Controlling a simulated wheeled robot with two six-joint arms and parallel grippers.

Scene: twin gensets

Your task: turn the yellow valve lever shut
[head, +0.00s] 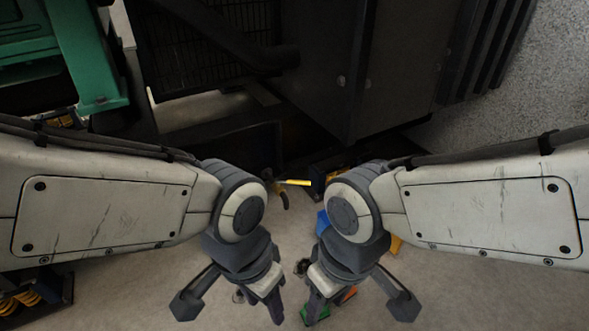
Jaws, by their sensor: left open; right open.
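The yellow valve lever (298,182) shows as a short bright bar near the middle of the head view, lying roughly sideways, at the lower edge of the dark machinery. What it is mounted on is too dark to make out. My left gripper (230,298) is open, below and to the left of the lever, with its fingers spread. My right gripper (360,298) is open, below and to the right of it. Both grippers are apart from the lever and hold nothing that I can see. My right arm's wrist joint is close to the lever's right end in the picture.
A dark genset (400,70) fills the top, with a green frame (85,50) at upper left. Blue (322,222), orange (395,243) and green (318,319) items lie on the pale floor, partly hidden by my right arm. Yellow coils (28,300) show at lower left. Lower right floor is clear.

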